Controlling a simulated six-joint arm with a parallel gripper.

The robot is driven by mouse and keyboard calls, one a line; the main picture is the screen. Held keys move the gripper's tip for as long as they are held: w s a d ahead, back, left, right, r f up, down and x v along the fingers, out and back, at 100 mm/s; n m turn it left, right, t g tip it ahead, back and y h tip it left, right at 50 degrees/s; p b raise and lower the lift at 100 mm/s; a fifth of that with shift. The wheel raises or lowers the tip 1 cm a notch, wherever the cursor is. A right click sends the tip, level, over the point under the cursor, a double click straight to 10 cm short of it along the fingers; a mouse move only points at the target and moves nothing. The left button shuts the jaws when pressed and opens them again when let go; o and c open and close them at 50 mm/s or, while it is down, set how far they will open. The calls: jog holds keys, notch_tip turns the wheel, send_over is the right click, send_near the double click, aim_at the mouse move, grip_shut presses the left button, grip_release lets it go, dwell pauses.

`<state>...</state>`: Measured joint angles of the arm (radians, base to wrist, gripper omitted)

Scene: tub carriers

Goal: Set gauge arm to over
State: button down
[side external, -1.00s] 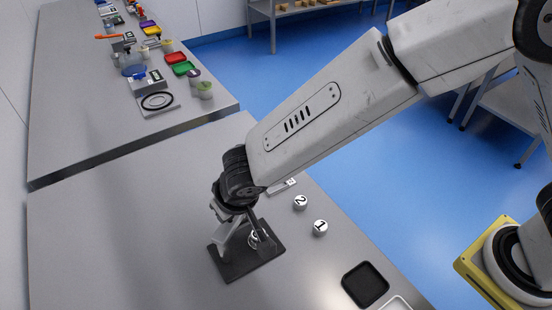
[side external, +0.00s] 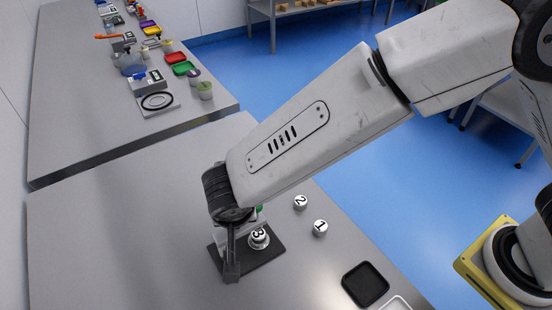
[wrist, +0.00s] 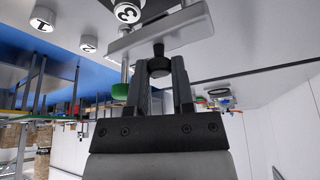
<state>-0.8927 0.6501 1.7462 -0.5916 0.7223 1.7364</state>
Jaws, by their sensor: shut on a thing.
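A gauge stands on a dark base plate (side external: 262,259) on the near bench. In the wrist view its pale crossbar (wrist: 205,22) runs across the top on thin posts. My gripper (wrist: 158,66) is shut on a black knob (wrist: 158,50), apparently the gauge arm's, in front of the crossbar. A green round part (wrist: 120,91) sits left of the fingers. A silver weight marked 3 (side external: 259,238) stands on the plate and shows at the top of the wrist view. In the side view my wrist hides most of the gauge; I cannot read the arm's setting.
Weights marked 2 (side external: 301,202) and 1 (side external: 320,227) stand right of the plate. A black square tray (side external: 365,284) lies near the bench's right edge. The bench's left part is clear. The far bench holds coloured trays and instruments.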

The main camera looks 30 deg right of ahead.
jog(key=shift+r, duration=0.1)
jog(key=c, duration=0.8)
grip_release()
jog(key=shift+o, duration=0.2)
jog(key=v, duration=0.7)
jog(key=shift+s+r, duration=0.15)
jog(key=shift+r, duration=0.2)
jog(key=shift+a, duration=0.1)
